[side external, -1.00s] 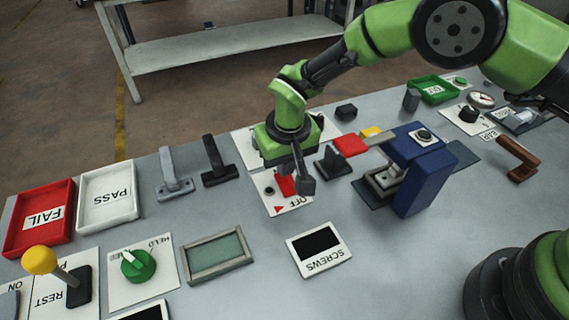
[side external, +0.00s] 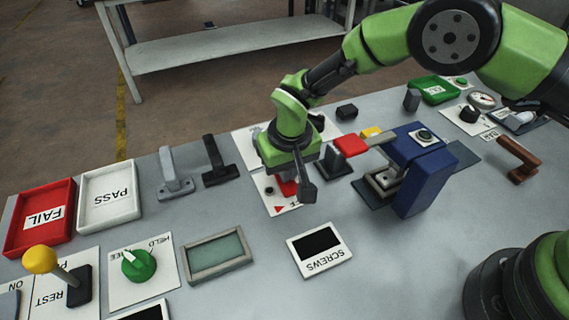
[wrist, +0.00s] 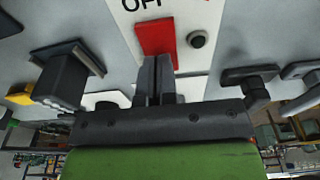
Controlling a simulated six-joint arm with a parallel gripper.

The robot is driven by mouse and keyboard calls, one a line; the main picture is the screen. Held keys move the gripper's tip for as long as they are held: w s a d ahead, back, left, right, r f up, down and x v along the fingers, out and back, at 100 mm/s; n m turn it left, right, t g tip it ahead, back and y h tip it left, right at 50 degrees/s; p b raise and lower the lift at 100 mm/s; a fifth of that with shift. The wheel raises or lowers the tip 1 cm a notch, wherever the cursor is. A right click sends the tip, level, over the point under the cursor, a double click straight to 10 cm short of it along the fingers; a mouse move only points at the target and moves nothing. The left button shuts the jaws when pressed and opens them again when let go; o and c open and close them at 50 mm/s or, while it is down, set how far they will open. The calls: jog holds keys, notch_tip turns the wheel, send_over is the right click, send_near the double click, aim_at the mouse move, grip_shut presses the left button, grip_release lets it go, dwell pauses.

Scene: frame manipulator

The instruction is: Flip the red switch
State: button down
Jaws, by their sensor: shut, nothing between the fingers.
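The red switch (side external: 287,189) is on a white panel marked OFF (side external: 277,209), near the middle of the bench. In the side view it is partly covered by my gripper, which is right over the panel. In the wrist view the red switch (wrist: 157,36) stands just past the fingertips of my gripper (wrist: 158,62). The two dark fingers are together with nothing between them. The tips overlap the switch's near edge in the picture; I cannot tell whether they touch it. A dark round knob (wrist: 197,39) is beside the switch on the panel.
A blue press-like fixture (side external: 424,180) with a red-ended lever (side external: 350,145) stands to the right. Two lever handles (side external: 176,176) are to the left. A framed green screen (side external: 217,253) and a SCREWS plate (side external: 320,249) lie in front, with bare bench between.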

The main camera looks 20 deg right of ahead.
aim_at(292, 188)
jog(key=shift+s+r, duration=0.2)
jog(key=shift+s, duration=0.2)
jog(key=shift+r, duration=0.1)
notch_tip(292, 188, up, 14)
jog(key=s, duration=0.2)
dwell(0.4)
jog(key=shift+w, duration=0.15)
jog(key=shift+w+f, duration=0.25)
jog(key=shift+w, duration=0.3)
jog(key=shift+f, duration=0.15)
jog(key=f, duration=0.4)
jog(key=w+f, duration=0.1)
jog(key=f, duration=0.4)
jog(key=w+f, duration=0.1)
jog(key=f, duration=0.3)
jog(key=shift+f, duration=0.3)
